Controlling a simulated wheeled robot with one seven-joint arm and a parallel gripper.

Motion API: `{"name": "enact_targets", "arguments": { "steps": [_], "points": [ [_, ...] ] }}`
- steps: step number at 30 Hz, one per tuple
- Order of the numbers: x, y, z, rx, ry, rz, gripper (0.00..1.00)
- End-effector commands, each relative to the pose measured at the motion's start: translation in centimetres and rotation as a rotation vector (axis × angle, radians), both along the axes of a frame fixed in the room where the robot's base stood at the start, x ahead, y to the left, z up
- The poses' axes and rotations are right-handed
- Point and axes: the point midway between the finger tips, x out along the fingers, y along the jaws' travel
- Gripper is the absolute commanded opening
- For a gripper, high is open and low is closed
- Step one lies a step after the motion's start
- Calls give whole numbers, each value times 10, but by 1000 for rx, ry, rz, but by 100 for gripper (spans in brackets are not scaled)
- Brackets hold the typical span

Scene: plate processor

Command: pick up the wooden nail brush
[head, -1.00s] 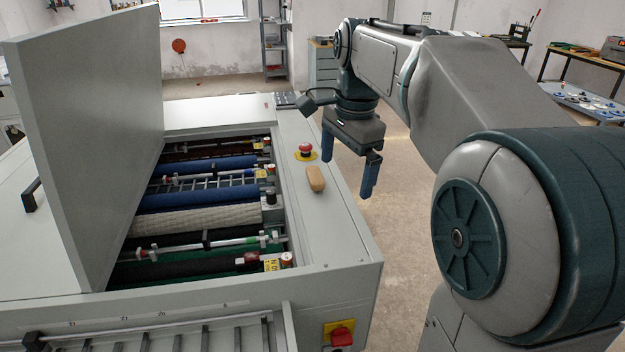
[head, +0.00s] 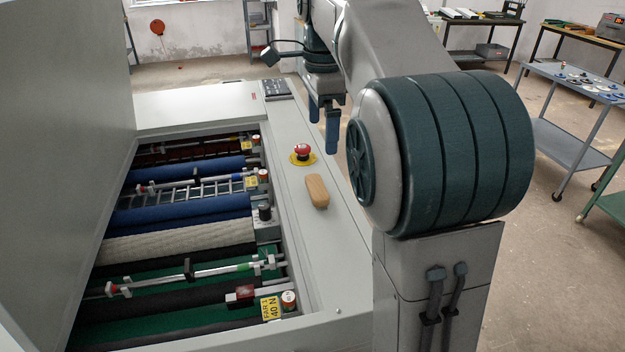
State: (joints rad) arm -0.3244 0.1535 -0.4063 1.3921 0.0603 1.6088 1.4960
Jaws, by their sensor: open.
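The wooden nail brush (head: 317,191) is a small, light brown, rounded block. It lies on the flat grey right-hand rim of the plate processor (head: 345,262), in front of the red stop button. My gripper (head: 323,123) has two blue fingers pointing down. It is open and empty, beyond the brush and above the rim's outer right side, apart from the brush.
A red emergency button (head: 302,152) on a yellow base stands just behind the brush. The open processor bay with rollers (head: 180,200) lies left of the rim, below a raised grey lid (head: 60,150). A grey trolley (head: 575,85) stands at the right.

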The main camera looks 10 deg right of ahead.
Motion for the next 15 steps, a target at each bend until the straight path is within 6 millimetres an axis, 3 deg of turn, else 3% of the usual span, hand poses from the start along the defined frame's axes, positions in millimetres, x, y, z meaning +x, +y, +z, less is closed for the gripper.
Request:
{"name": "enact_targets", "arguments": {
  "steps": [9, 15],
  "points": [
    [-1, 2, -56, 1, 2, 3, 100],
    [-1, 1, -79, 0, 1, 2, 100]
  ]
}}
